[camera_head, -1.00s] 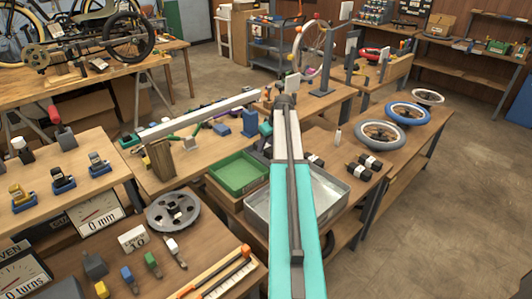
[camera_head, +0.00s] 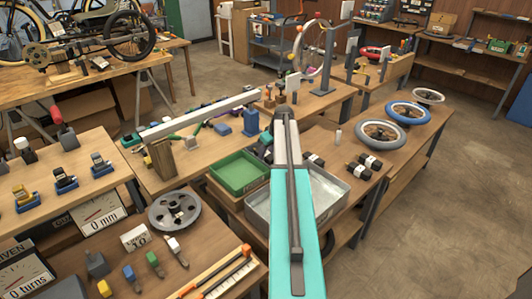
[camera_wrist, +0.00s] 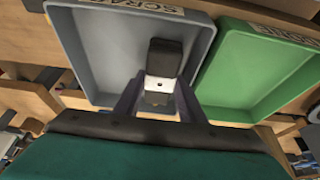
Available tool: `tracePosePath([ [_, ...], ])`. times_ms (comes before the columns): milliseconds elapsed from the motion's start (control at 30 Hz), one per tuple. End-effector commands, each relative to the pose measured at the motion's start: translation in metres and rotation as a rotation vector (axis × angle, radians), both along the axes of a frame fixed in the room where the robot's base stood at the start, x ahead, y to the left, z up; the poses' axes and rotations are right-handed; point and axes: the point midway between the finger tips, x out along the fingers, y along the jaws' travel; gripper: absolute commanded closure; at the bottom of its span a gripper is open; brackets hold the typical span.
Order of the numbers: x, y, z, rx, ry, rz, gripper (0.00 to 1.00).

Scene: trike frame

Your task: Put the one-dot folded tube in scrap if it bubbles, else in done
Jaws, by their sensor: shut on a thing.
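In the wrist view my gripper (camera_wrist: 157,100) is shut on a folded tube (camera_wrist: 165,58), black with a white band that carries one dark dot. The tube hangs over a grey tray labelled SCRAP (camera_wrist: 98,60); I cannot tell how high above its floor it is. A green tray (camera_wrist: 222,75) with a partly readable label is just to the right, and looks empty. The head view also shows the green tray (camera_head: 238,187) left of my arm, which hides my gripper there. No bubbles show in these frames.
Gauges (camera_head: 98,212) and tools crowd the left bench.

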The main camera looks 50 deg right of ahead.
Motion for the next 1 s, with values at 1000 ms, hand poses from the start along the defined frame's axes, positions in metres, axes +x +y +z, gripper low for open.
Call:
tracePosePath([
  [1000,-0.004,-0.001,0.008,0.0,-0.001,-0.002,0.56],
])
